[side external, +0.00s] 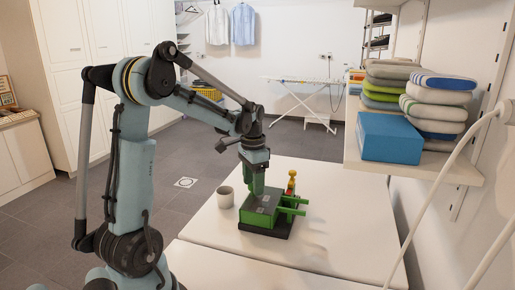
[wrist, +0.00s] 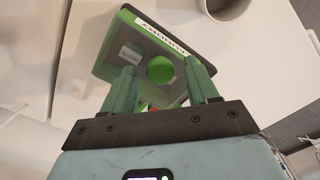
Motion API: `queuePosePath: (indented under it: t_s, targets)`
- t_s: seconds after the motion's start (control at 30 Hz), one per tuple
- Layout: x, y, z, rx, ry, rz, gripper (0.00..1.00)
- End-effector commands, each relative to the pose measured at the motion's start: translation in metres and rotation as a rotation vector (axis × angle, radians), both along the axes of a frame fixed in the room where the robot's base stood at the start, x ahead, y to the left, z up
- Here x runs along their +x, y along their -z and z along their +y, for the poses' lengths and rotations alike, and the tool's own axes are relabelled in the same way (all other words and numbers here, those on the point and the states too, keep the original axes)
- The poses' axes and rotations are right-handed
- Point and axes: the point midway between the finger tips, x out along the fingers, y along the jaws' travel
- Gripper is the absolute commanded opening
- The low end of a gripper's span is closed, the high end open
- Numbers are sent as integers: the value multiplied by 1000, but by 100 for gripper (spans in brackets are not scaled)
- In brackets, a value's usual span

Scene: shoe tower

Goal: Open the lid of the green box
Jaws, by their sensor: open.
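The green box (side external: 261,216) stands on a dark base on the white table. Its lid appears down, and two green bars stick out on its right side. In the wrist view the green-edged box (wrist: 110,48) shows a grey top face with white labels and a round green knob (wrist: 160,69). My gripper (side external: 258,190) points down just above the box. In the wrist view my gripper (wrist: 162,84) has its two green fingers apart, one on each side below the knob, with nothing held between them. I cannot tell whether the fingers touch the lid.
A white mug (side external: 225,197) stands close to the left of the box. A small red and yellow object (side external: 291,182) stands just behind the box. A shelf (side external: 418,164) with a blue box (side external: 391,138) and folded towels is at the right. The table's front right is clear.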

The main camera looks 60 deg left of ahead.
Motion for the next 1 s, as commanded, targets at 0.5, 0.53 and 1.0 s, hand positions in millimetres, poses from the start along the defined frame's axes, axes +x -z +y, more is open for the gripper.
queuePosePath:
  t_s: [0.5,0.53,1.0]
  targets:
    - [0,1,0,0,0,0,22]
    - [0,1,0,0,0,0,18]
    - [14,1,-13,0,5,0,0]
